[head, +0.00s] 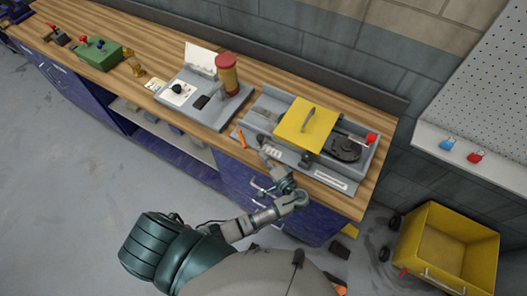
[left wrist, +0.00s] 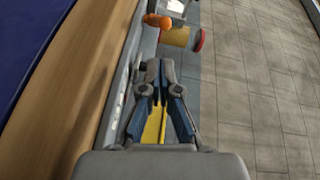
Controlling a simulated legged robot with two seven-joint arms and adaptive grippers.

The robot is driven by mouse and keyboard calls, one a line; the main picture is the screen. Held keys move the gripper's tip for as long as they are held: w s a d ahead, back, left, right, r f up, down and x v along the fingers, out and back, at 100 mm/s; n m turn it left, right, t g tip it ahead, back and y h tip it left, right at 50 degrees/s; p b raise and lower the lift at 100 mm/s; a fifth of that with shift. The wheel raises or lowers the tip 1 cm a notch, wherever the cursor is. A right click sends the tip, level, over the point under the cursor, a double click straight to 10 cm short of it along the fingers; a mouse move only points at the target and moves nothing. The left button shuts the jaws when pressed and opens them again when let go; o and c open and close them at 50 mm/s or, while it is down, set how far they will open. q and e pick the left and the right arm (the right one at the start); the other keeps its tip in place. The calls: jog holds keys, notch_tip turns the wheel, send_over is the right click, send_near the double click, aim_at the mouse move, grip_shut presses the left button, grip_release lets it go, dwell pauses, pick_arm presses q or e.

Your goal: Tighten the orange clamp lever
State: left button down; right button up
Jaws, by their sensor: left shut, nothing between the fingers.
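The orange clamp lever (head: 241,139) is at the left front of the grey machine bed (head: 247,130) on the wooden bench. It also shows near the top of the left wrist view (left wrist: 155,20), beyond the fingertips. My left gripper (head: 264,153) is over the front edge of the machine, to the right of the lever and apart from it. In the left wrist view my left gripper (left wrist: 161,70) is shut and empty. The lever's mounting is too small to make out. My right gripper is not in view.
A yellow cover (head: 306,124) with a handle and a red-tipped lever (head: 370,138) are on the machine. Left of it stands a red-topped amber cylinder (head: 228,75) on a grey panel. A yellow bin (head: 447,245) stands on the floor at right.

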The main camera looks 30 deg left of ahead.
aim_at(242, 140)
pick_arm(q)
jog(key=p+x, duration=0.1)
jog(key=x, duration=0.7)
jog(key=shift+a, duration=0.1)
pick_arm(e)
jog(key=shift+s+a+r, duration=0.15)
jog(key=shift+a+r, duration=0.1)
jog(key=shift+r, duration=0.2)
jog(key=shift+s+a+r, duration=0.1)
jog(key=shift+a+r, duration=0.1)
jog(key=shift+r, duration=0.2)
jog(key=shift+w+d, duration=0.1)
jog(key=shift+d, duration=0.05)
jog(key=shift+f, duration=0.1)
